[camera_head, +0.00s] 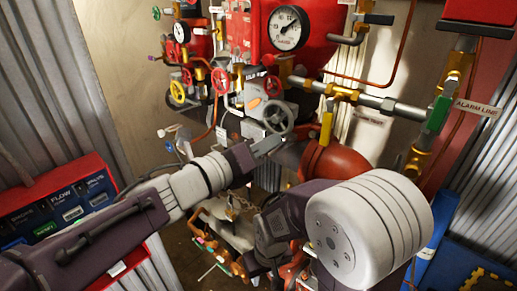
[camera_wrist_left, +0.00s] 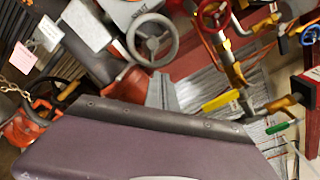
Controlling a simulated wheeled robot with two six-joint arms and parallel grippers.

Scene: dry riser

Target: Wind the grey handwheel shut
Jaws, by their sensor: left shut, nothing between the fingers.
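The grey handwheel (camera_head: 279,117), a spoked ring, sits upright in the middle of the head view, in front of a grey box with lettering. It also shows at the top of the left wrist view (camera_wrist_left: 152,42). My left gripper (camera_head: 268,146) is shut and empty just below the wheel's lower rim in the head view; I cannot tell whether it touches. Its grey fingers (camera_wrist_left: 162,92) show below the wheel in the left wrist view. My right gripper is low in the head view, largely hidden by my own right arm, and its fingers cannot be made out.
A pressure gauge (camera_head: 288,27) is above. A thick orange-red pipe (camera_head: 333,160) lies right of the wheel. A red labelled panel (camera_head: 70,200) is at left.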

